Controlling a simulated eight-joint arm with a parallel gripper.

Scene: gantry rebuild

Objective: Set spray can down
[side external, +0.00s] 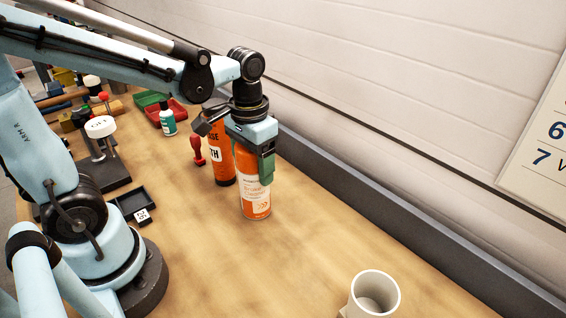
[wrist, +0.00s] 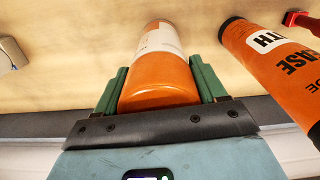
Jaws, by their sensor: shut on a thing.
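The spray can (side external: 254,190) is an orange can with a white and orange label. My gripper (side external: 254,160) is shut on its upper part, and the can hangs upright between the green fingers. In the wrist view the can (wrist: 160,75) sits between the two fingers of my gripper (wrist: 160,90). Its base is at or just above the wooden bench (side external: 300,245); I cannot tell whether it touches. The can's top is hidden by my gripper.
An orange and black grease can (side external: 219,165) stands close on the left, also in the wrist view (wrist: 270,55). A white cup (side external: 374,298) stands in front. The bench between is clear.

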